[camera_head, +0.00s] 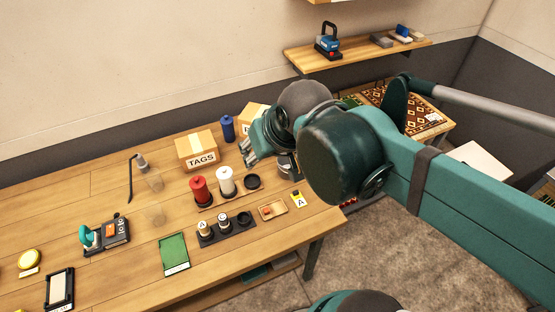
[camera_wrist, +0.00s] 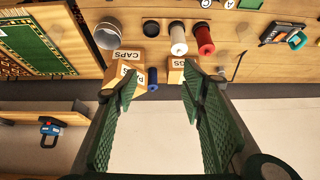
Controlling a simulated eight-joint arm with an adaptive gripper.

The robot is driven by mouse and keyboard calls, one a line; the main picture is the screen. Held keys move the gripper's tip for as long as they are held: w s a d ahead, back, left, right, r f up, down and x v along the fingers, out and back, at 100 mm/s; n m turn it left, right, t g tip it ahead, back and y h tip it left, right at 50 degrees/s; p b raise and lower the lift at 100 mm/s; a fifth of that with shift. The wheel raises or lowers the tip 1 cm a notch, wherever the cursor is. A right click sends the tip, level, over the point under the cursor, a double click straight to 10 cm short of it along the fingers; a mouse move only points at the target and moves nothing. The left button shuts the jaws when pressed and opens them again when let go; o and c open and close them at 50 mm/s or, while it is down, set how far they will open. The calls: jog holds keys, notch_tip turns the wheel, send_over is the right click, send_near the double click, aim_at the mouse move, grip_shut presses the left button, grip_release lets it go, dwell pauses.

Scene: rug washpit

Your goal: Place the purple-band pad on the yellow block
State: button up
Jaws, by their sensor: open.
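My gripper (camera_head: 250,152) is raised over the back right of the wooden table, near the TAGS box. In the wrist view its two green ribbed fingers (camera_wrist: 160,90) stand wide apart with nothing held between them. I cannot make out a pad with a purple band in either view; it may be hidden or too small to tell. A small yellow piece marked A (camera_head: 298,199) lies near the table's right front edge; I cannot tell whether it is the yellow block. A round yellow item (camera_head: 29,258) sits at the far left.
The TAGS box (camera_head: 198,151), blue cylinder (camera_head: 228,128), red spool (camera_head: 200,190) and white spool (camera_head: 226,181) stand close to my gripper. A dark holder (camera_head: 226,228), wooden tray (camera_head: 271,211) and green mat (camera_head: 174,253) lie in front. A wall shelf (camera_head: 350,55) is above.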

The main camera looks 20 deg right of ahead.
jog(key=shift+t, duration=0.3)
jog(key=shift+s+d+f, duration=0.5)
jog(key=shift+s+d, duration=0.2)
jog(key=shift+d, duration=0.05)
jog(key=shift+s+d+f, duration=0.45)
jog(key=shift+s+d, duration=0.25)
